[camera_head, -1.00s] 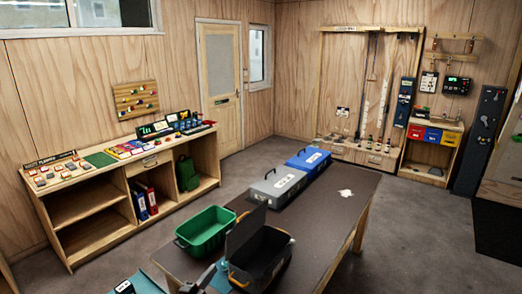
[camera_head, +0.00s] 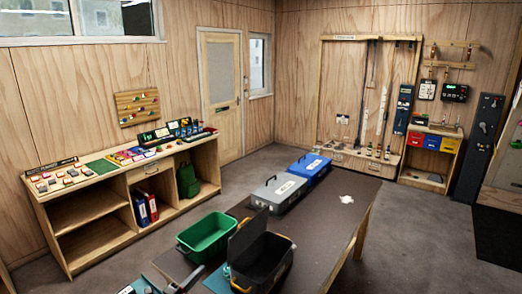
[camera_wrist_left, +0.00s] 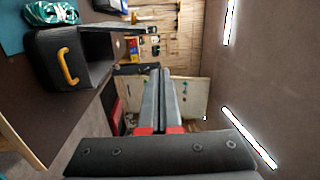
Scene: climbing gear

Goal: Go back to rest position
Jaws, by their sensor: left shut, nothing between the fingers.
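My left gripper (camera_head: 194,276) shows at the bottom of the head view, left of the open black bin (camera_head: 262,264) and in front of the green bin (camera_head: 207,234). In the left wrist view its two grey fingers (camera_wrist_left: 160,75) lie together with nothing between them. There the black bin with a yellow handle (camera_wrist_left: 68,66) is at the upper left, apart from the fingers. My right gripper is not in view.
The dark table (camera_head: 322,220) carries a grey case (camera_head: 278,194) and a blue case (camera_head: 310,168) at its far end, and a small white item (camera_head: 346,199). A wooden shelf unit (camera_head: 85,212) stands along the left wall. Open floor lies right of the table.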

